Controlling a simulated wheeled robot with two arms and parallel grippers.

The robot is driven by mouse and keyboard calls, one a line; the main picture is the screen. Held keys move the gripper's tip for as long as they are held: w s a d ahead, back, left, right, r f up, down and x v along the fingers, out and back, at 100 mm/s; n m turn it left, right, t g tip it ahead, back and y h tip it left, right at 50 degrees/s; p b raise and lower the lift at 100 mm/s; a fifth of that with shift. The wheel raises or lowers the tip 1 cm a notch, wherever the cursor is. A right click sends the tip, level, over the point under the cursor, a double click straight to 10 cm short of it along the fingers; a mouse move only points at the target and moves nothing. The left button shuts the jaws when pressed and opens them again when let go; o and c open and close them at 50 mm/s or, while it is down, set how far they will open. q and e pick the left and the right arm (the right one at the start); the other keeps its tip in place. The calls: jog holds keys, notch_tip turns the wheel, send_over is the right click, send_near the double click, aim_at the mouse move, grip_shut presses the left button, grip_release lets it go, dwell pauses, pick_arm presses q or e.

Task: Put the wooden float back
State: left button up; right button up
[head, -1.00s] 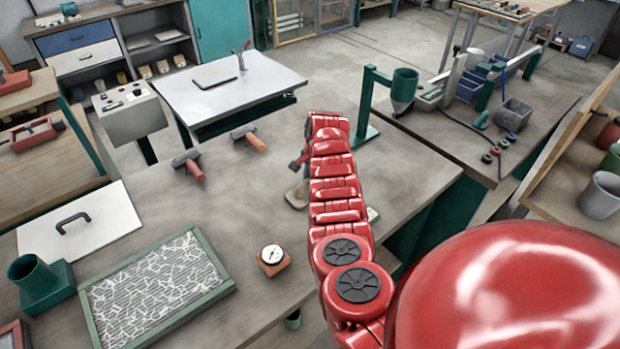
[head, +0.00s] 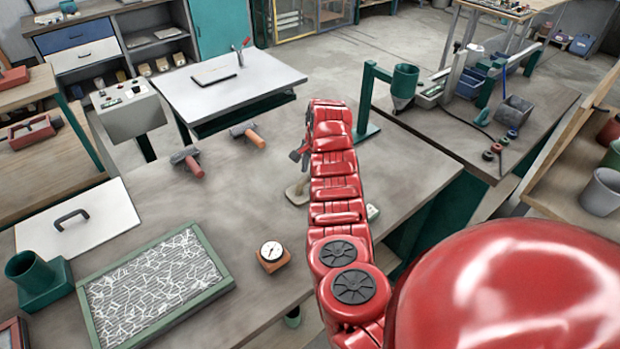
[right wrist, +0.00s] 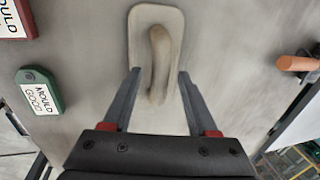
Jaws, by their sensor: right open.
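The wooden float (head: 297,191) lies flat on the large grey-brown worktable, partly behind my right arm in the head view. In the right wrist view the float (right wrist: 143,22) is a pale rounded board with a raised handle along its middle. My right gripper (head: 299,153) shows at the left side of my red arm, above and a little beyond the float. In the right wrist view its two fingers (right wrist: 160,74) are apart, one on each side of the handle's line, and hold nothing. My left gripper is not in view.
Two orange-handled tools (head: 248,134) (head: 187,162) lie farther back. A round gauge (head: 271,252) and a green-framed fibre tray (head: 157,282) are at the front left. A green "MOULD GOOD" tag (right wrist: 40,91) lies beside the float. A green stand with a funnel (head: 403,84) is beyond my arm.

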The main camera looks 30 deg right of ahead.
notch_tip(320, 180, up, 9)
jog(key=s+b, duration=0.2)
jog(key=b, duration=0.1)
jog(key=shift+r, duration=0.2)
jog(key=shift+d, duration=0.1)
